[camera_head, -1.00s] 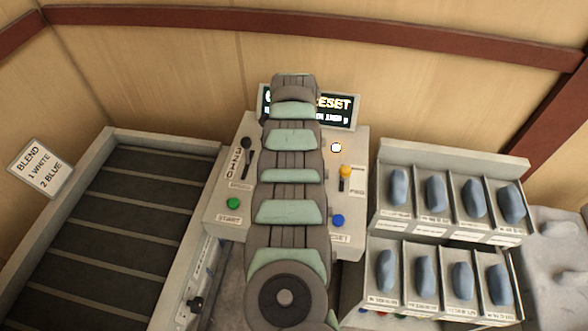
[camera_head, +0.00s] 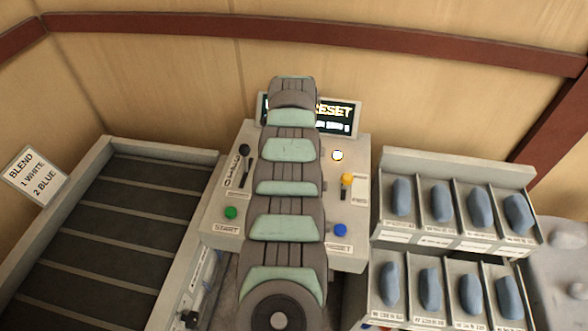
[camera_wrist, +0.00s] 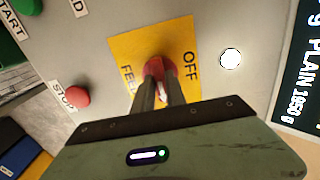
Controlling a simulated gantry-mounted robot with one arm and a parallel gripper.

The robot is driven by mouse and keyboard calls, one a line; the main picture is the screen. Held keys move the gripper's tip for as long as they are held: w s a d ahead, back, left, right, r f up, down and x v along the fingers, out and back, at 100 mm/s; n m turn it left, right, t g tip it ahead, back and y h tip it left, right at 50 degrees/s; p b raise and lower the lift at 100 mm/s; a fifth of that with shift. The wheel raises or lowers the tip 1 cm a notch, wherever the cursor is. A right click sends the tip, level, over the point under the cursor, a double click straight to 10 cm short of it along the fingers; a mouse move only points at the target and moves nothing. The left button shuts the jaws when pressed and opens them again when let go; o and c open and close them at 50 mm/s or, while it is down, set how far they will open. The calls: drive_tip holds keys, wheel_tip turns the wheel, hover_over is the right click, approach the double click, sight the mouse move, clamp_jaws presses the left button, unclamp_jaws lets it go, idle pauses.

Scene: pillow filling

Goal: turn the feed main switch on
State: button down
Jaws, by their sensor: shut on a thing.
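The feed main switch is a red knob (camera_wrist: 152,66) on a yellow plate (camera_wrist: 122,46) marked FEED and OFF, in the wrist view. My gripper (camera_wrist: 159,80) is shut on the knob, a narrow finger on each side. The fingers cover part of the knob and of the plate's lower edge, and I cannot tell which way the knob is turned. In the head view my arm hides the switch and the gripper.
The wrist view shows a red STOP button (camera_wrist: 76,95) and a lit white lamp (camera_wrist: 230,58). The head view shows a green START button (camera_head: 231,212), a blue button (camera_head: 341,230), a yellow-topped lever (camera_head: 347,179), a screen (camera_head: 340,115) and bins at right.

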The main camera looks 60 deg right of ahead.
drive_tip(key=c, duration=1.4)
unclamp_jaws()
drive_tip(key=shift+o, duration=0.2)
wheel_tip(320, 180, up, 11)
drive_tip(key=shift+b, duration=0.35)
drive_tip(key=shift+f, duration=0.1)
